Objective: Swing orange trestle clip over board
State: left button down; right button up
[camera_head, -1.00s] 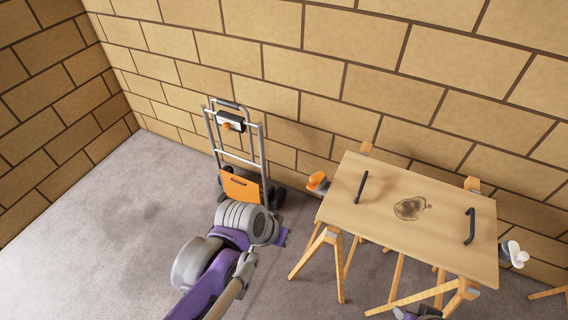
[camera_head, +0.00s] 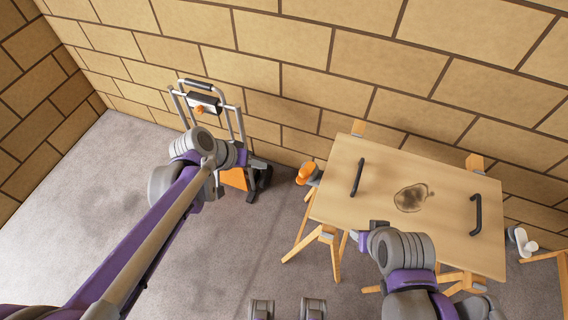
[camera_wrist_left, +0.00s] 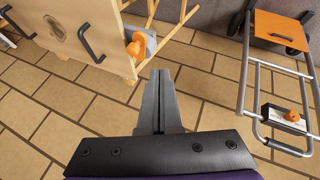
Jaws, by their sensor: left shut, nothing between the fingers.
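The orange trestle clip (camera_head: 305,172) is at the left edge of the wooden board (camera_head: 345,205), on a grey bracket. In the left wrist view the orange clip (camera_wrist_left: 138,46) stands beside the board's edge, beyond my fingers. My left gripper (camera_head: 243,156) is left of the clip, apart from it, in front of the hand truck. In the left wrist view its fingers (camera_wrist_left: 160,90) are together and empty. My right gripper (camera_head: 364,240) is at the board's front edge; its fingers are too small to read. A white clip (camera_head: 522,242) is at the board's right end.
The board has two black handles (camera_head: 358,178) and a dark stain (camera_head: 411,197), and lies on wooden trestles (camera_head: 322,240). A hand truck (camera_head: 238,118) with an orange plate stands against the block wall (camera_head: 300,60). The floor at left (camera_head: 95,190) is clear.

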aim_at(306, 170)
pick_arm(q)
jog(key=shift+s, duration=0.15)
jog(key=w+d+f, duration=0.3)
jog(key=d+f, duration=0.5)
jog(key=shift+w+d+b, duration=0.3)
jog(key=shift+d+b, duration=0.1)
dwell(0.4)
